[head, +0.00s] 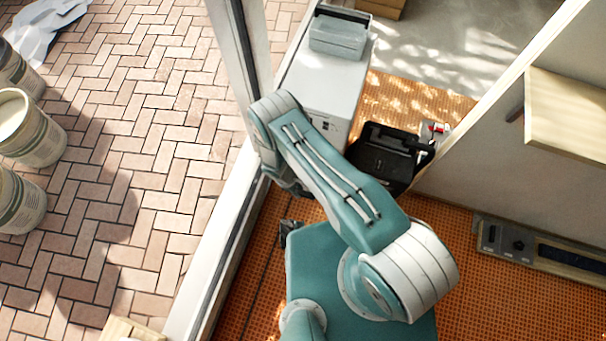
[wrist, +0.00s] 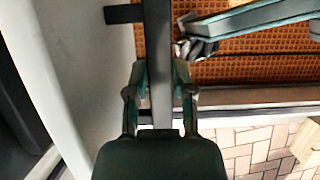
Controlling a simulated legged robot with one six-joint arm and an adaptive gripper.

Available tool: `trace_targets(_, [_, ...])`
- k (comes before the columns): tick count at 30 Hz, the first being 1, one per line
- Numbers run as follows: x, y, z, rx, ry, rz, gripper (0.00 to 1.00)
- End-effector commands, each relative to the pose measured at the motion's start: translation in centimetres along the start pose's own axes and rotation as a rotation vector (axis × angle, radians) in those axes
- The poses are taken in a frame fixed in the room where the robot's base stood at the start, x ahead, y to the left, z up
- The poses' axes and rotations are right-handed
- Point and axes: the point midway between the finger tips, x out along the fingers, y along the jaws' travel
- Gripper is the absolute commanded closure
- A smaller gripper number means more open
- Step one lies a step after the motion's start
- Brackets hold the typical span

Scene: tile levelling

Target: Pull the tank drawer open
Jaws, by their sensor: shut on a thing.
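In the wrist view, my gripper (wrist: 160,84) is shut on a straight grey bar (wrist: 158,40), with one finger on each side. The bar looks like the tank drawer's handle, and a short dark arm (wrist: 122,14) joins it near the top. A pale, smooth panel (wrist: 75,70) lies to the left of the bar. In the head view, a white cabinet-like unit (head: 312,92) stands beyond my arm. My arm hides its lower part, the drawer front and my gripper, so how far the drawer is out cannot be told.
A grey case (head: 338,36) sits on the unit. A black open container (head: 382,160) stands at its right. Several buckets (head: 30,130) stand on the brick paving at left. A door frame edge (head: 215,255) borders the orange mat (head: 450,225). A wooden shelf (head: 565,115) projects at right.

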Motion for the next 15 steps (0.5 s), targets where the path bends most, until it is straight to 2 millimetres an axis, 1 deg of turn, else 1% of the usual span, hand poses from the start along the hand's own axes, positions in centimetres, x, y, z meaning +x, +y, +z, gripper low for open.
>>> trace_targets(1, [0.0,-1.4,-0.1,-0.007,0.002,0.002,1.0])
trace_targets(6, [0.0,-5.4,-0.2,-0.006,0.003,0.002,1.0])
trace_targets(10, [0.0,-7.9,-0.2,-0.006,0.004,0.003,1.0])
trace_targets(15, [0.0,-10.1,-0.2,-0.003,0.005,0.002,1.0])
